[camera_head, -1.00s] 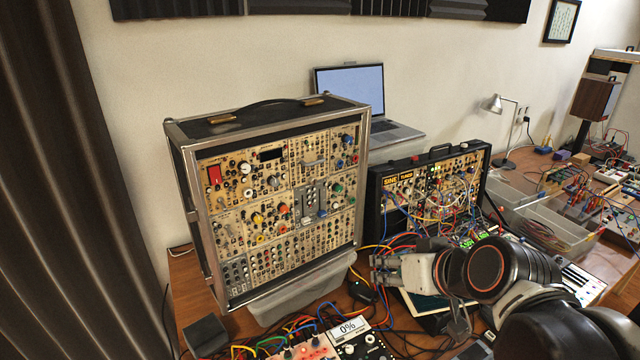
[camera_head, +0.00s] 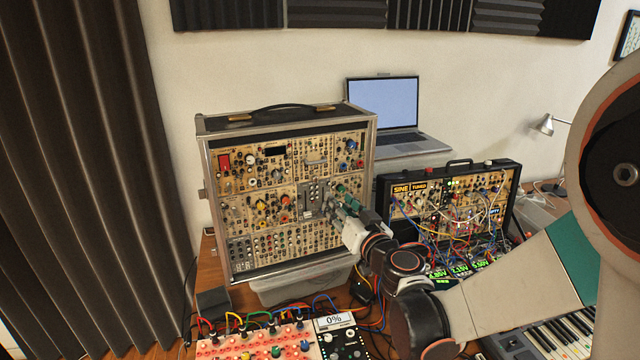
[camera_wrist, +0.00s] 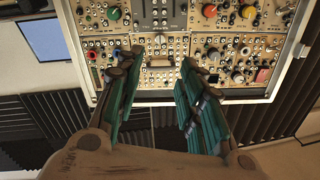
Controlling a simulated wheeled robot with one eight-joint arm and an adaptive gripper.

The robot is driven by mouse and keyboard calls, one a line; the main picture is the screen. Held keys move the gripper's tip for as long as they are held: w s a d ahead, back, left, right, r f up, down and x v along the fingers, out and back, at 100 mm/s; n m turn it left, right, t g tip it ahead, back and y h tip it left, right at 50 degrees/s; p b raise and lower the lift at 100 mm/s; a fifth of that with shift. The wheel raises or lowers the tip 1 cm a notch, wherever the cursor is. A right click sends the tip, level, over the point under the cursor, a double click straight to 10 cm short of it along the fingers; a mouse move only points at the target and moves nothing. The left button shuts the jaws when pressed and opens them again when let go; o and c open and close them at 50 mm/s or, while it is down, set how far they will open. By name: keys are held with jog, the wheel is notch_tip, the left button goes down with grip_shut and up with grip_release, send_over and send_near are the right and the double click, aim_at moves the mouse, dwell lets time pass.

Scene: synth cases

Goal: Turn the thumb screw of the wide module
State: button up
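The tall silver-framed modular case (camera_head: 205,175) stands at the left, its tan panel full of modules, knobs and jacks. My gripper (camera_head: 335,208) is in front of the panel's right half, beside the grey slider module (camera_head: 311,192). In the wrist view my gripper (camera_wrist: 162,60) is open and empty, its two green-sided fingers spread apart. A small pale round knob or screw (camera_wrist: 158,40) shows between and beyond the fingertips. I cannot tell for sure which module is the wide one or whether this is its thumb screw. Contact with the panel is not clear.
A smaller case (camera_head: 450,205) with many patch cables stands right of the tall case. A laptop (camera_head: 385,110) is behind. A plastic bin (camera_head: 300,285) sits under the tall case. A mixer-like box (camera_head: 255,345) and cables lie in front; a keyboard (camera_head: 550,340) is at lower right.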

aim_at(316, 180)
jog(key=b+x, duration=0.2)
jog(key=x, duration=1.2)
jog(key=shift+f, duration=0.1)
grip_shut()
